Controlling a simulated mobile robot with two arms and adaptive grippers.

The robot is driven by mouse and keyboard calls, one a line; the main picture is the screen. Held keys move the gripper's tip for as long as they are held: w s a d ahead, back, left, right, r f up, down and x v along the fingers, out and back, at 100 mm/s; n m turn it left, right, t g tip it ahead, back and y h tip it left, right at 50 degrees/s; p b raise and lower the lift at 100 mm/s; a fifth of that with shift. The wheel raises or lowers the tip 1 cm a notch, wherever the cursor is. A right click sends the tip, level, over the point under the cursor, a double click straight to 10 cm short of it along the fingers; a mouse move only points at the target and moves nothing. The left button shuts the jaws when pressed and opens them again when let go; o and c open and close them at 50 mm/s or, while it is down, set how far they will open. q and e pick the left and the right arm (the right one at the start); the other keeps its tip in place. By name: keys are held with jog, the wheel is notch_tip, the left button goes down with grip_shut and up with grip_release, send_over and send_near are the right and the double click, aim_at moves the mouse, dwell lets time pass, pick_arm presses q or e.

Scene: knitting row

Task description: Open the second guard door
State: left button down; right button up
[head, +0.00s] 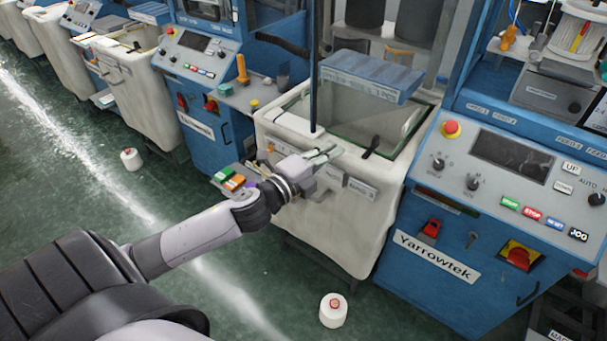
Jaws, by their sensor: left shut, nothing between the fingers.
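My left gripper (322,158) is shut and empty. It is at the front upper edge of a cream bin-like machine front (335,225) in the middle of the head view, close to a small plate and grip on that front; I cannot tell whether it touches them. Just behind it is a clear glass guard panel (368,112) with a green-tinted edge and a small dark handle (371,147). A blue labelled bar (371,76) crosses above the glass. I cannot tell which panel counts as the second guard door. My right gripper is not in view.
A blue Yarrowtek control cabinet (460,235) with buttons and a screen stands to the right. Another blue cabinet (205,110) stands to the left.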

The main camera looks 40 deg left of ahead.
pick_arm(q)
jog(key=s+a+b, duration=0.2)
jog(key=s+a, duration=0.2)
jog(key=s, duration=0.3)
jog(key=shift+f+b, duration=0.35)
jog(key=shift+f, duration=0.05)
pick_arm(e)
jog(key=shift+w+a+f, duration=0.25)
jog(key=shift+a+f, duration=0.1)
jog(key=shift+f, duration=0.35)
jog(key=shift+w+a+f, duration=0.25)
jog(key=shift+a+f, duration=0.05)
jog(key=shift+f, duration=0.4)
